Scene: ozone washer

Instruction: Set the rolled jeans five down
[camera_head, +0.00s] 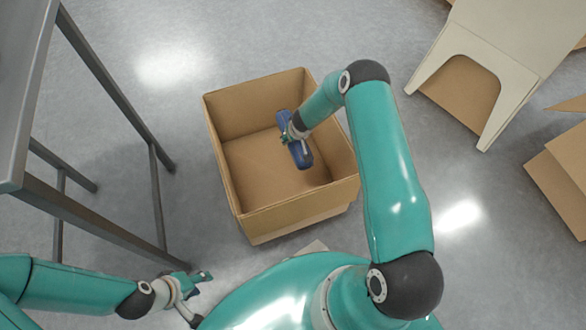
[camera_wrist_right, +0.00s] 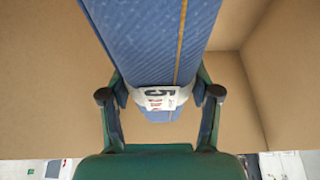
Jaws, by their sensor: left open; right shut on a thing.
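The rolled jeans five (camera_head: 301,154) are a blue roll, held inside the upper part of an open cardboard box (camera_head: 250,222). In the right wrist view the blue roll (camera_wrist_right: 150,40) has a yellow seam line and a white band with printing around it. My right gripper (camera_head: 294,136) is shut on the roll; its two fingers (camera_wrist_right: 160,98) press either side near the white band. How far the roll is above the box floor I cannot tell. My left gripper (camera_head: 192,282) is open and empty, low at the left, outside the box.
A grey metal table (camera_head: 22,90) with dark legs stands at the left. A beige stool-like piece (camera_head: 490,50) is at the upper right, and more cardboard boxes (camera_head: 560,175) lie at the right edge. The box floor around the roll looks empty. Grey floor surrounds the box.

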